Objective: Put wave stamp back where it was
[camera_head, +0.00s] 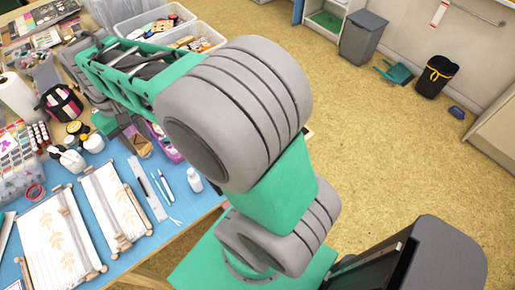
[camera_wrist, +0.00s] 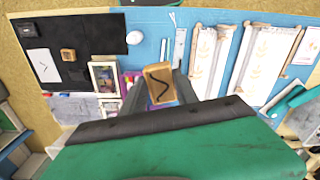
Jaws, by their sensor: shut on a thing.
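The wave stamp (camera_wrist: 159,82) is a small wooden block with a dark bent line on its upward face. It is between the fingers of my gripper (camera_wrist: 160,92) in the wrist view, and the gripper is shut on it. In the head view a wooden block (camera_head: 143,147) shows at the end of my arm, above the blue table (camera_head: 136,203). Another wooden block (camera_wrist: 68,55) stands on a black mat (camera_wrist: 92,35) at the left of the wrist view. A framed tray (camera_wrist: 105,78) with small items lies between the mat and the gripper.
A white card (camera_wrist: 43,65) lies on the mat. A white bottle (camera_head: 194,180) and two white patterned cloths (camera_head: 58,245) lie on the table. Jars and a bead box (camera_head: 20,165) crowd its left side. Clear bins (camera_head: 180,38) stand at the back.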

